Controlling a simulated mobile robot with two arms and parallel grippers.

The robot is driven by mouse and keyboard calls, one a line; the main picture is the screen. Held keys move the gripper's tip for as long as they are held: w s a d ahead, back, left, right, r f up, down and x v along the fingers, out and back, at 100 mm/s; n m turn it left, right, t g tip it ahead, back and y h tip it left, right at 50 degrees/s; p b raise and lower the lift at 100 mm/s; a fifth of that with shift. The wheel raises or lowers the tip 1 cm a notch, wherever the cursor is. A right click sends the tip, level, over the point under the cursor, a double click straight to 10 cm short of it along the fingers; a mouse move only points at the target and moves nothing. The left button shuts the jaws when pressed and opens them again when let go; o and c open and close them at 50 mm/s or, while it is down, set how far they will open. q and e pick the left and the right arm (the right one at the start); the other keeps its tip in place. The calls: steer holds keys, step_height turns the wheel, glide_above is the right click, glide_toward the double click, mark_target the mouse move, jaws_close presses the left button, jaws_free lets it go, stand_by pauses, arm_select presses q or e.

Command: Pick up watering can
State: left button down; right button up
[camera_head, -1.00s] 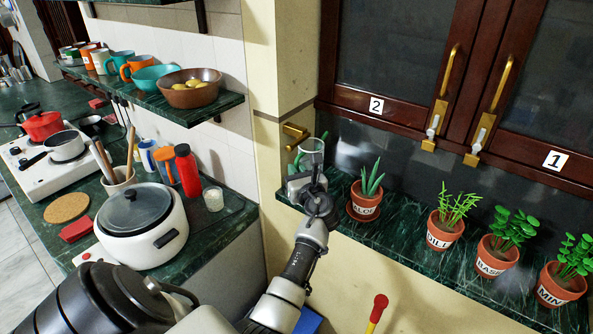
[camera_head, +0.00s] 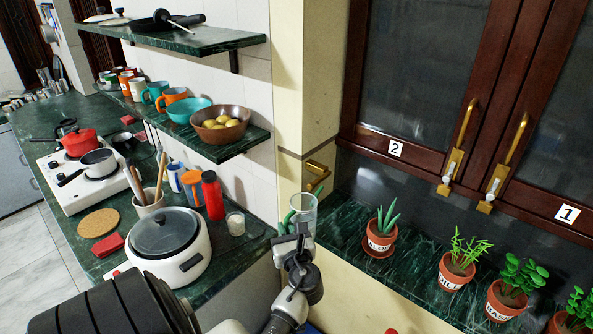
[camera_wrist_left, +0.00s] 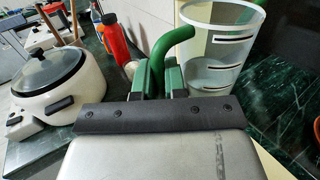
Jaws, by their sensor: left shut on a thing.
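The watering can (camera_head: 303,208) has a clear body with a green handle or spout part at its left side. In the left wrist view its clear body (camera_wrist_left: 222,45) stands upright at the top right, with white marks, and a curved green part (camera_wrist_left: 172,42) beside it. My left gripper (camera_head: 292,242) is shut on the can's green part. In the left wrist view its green-sided fingers (camera_wrist_left: 160,78) close around that part, and the grip itself is partly hidden. Whether the can's base is clear of the ledge cannot be told. My right gripper is not in view.
A rice cooker (camera_head: 165,245), a red bottle (camera_head: 212,195) and a glass candle (camera_head: 235,223) stand on the left counter. An aloe pot (camera_head: 380,240) and more potted herbs line the green ledge (camera_head: 345,225). A gold tap (camera_head: 318,175) is behind the can.

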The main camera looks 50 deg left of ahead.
arm_select(q)
steer(key=s+d+p, duration=0.1)
steer(key=s+d, duration=0.1)
steer(key=s, duration=1.7)
steer(key=shift+s+p, duration=0.2)
steer(key=shift+p, duration=0.2)
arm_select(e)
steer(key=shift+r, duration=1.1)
